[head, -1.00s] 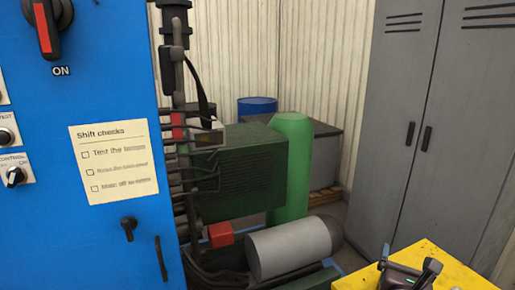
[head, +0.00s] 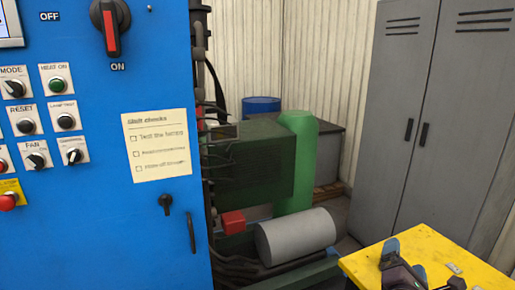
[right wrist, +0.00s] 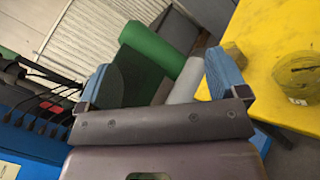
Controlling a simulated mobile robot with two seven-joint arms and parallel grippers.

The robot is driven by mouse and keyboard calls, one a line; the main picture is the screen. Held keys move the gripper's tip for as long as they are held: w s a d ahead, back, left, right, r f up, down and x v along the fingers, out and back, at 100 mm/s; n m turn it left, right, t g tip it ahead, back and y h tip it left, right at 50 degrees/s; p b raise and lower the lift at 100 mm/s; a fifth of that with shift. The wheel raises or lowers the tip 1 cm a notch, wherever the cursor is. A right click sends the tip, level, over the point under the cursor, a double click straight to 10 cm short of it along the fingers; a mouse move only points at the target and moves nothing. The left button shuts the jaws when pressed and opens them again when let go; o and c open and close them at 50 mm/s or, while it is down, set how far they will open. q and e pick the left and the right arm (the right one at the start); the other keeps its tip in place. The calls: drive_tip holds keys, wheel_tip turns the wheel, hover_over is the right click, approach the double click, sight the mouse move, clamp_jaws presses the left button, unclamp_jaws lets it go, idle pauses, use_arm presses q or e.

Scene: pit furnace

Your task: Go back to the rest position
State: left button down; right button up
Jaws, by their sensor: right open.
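My right gripper (head: 405,259) shows at the bottom right of the head view, in front of the yellow table top (head: 418,250). In the right wrist view its two blue-padded fingers (right wrist: 165,82) stand wide apart, with nothing between them. My left gripper is not in either view. The blue control cabinet (head: 95,215) fills the left of the head view, with a red-handled switch (head: 111,30) at ON, several knobs and buttons, and a "Shift checks" sheet (head: 156,145).
Grey lockers (head: 435,120) stand at the right. The yellow table also shows in the right wrist view (right wrist: 270,60), carrying a round yellowish object (right wrist: 295,72).

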drive_tip(key=s+a+f+m+g+y+b, duration=0.1)
drive_tip(key=s+a+f+m+y+b, duration=0.15)
drive_tip(key=f+m, duration=0.55)
drive_tip(key=s+a+f+m+y+b, duration=0.1)
drive_tip(key=s+a+f+m+y, duration=0.3)
drive_tip(key=m, duration=0.7)
use_arm(q)
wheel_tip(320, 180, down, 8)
drive_tip(key=b, duration=0.4)
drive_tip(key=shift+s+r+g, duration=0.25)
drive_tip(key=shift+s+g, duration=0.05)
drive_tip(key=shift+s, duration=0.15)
use_arm(e)
drive_tip(key=s+f+m+g+y, duration=0.2)
drive_tip(key=s+f+g, duration=0.3)
drive_tip(key=s+f, duration=1.3)
drive_tip(key=shift+a+f, duration=0.35)
drive_tip(key=shift+f, duration=0.15)
